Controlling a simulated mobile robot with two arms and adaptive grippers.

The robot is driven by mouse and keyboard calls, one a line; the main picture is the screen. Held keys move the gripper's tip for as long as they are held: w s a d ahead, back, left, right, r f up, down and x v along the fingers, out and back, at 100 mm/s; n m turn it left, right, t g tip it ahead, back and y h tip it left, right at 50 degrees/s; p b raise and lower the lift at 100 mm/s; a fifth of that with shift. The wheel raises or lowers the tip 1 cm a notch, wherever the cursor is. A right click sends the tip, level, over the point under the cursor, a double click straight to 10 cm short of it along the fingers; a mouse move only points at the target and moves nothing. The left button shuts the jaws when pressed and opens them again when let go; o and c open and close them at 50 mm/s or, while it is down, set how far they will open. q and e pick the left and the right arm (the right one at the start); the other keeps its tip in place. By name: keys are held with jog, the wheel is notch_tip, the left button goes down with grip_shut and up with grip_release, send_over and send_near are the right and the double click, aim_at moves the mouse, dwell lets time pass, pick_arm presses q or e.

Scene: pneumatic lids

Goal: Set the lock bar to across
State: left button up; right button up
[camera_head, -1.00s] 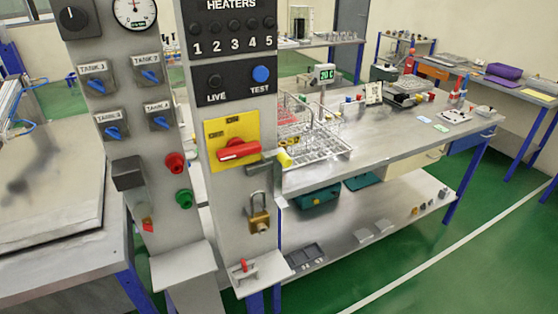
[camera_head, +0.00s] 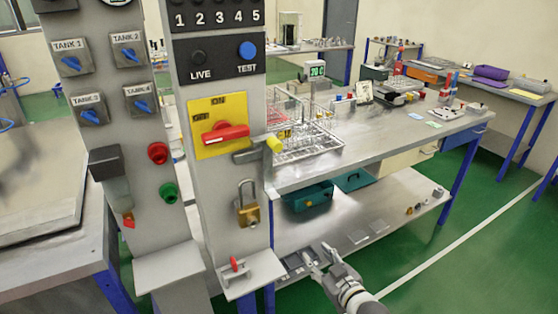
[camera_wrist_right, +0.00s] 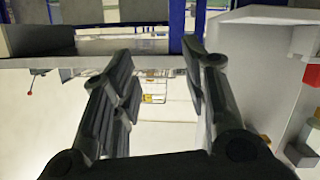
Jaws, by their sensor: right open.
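The lock bar (camera_head: 244,156) is a dark grey bar with a yellow tip (camera_head: 275,144) on the grey switch column. It lies near level, just below the red rotary handle (camera_head: 226,134) on its yellow plate (camera_head: 205,107), and its tip sticks out past the column's right edge. My right gripper (camera_head: 317,257) is open and empty, low and right of the column, well below the bar and apart from it. In the right wrist view its two dark fingers (camera_wrist_right: 157,60) are spread with nothing between them; I cannot make out the bar there. My left gripper is not seen.
A brass padlock (camera_head: 247,212) hangs below the bar, above a small ledge with a red peg (camera_head: 234,264). A steel bench (camera_head: 370,152) with a wire rack (camera_head: 310,145) stands close behind on the right. Its lower shelf (camera_head: 335,225) lies behind my right gripper.

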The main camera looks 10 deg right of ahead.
notch_tip(320, 180, up, 15)
jog(key=a+n+t+y+b, duration=0.2)
jog(key=a+t, duration=0.1)
jog(key=n+t+y, duration=0.2)
jog(key=n+y, duration=0.1)
jog(key=y, duration=0.2)
send_near(279, 149)
jog(key=p+x, duration=0.1)
jog(key=x, duration=0.7)
jog(key=shift+w+a+r+p, duration=0.15)
jog(key=shift+w+r+p, duration=0.05)
jog(key=shift+p, duration=0.15)
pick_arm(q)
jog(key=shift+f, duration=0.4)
pick_arm(e)
jog(key=shift+w+a+r, duration=0.15)
jog(key=shift+w+a, duration=0.15)
jog(key=shift+w, duration=0.3)
jog(key=shift+c, duration=0.5)
grip_shut()
